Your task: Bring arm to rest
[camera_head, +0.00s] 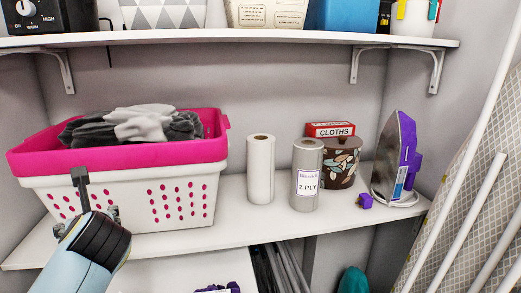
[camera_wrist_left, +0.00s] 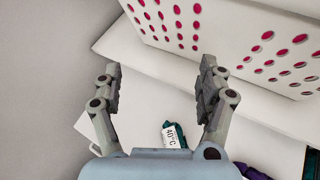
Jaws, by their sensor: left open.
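My left arm comes in from the lower left in the head view. My left gripper (camera_head: 97,192) is in front of the white and pink laundry basket (camera_head: 190,205). In the left wrist view the gripper (camera_wrist_left: 158,85) is open, with nothing between its fingers. The basket's wall with pink holes (camera_wrist_left: 220,30) shows beyond the fingertips, and I cannot tell whether they touch. My right gripper is not in view.
The basket holds grey cloths (camera_head: 140,125) on a white shelf (camera_head: 250,225). Two paper rolls (camera_head: 260,170) (camera_head: 306,178), a patterned pot (camera_head: 342,165) and an upright purple iron (camera_head: 402,160) stand to the right. An upper shelf (camera_head: 230,40) hangs above.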

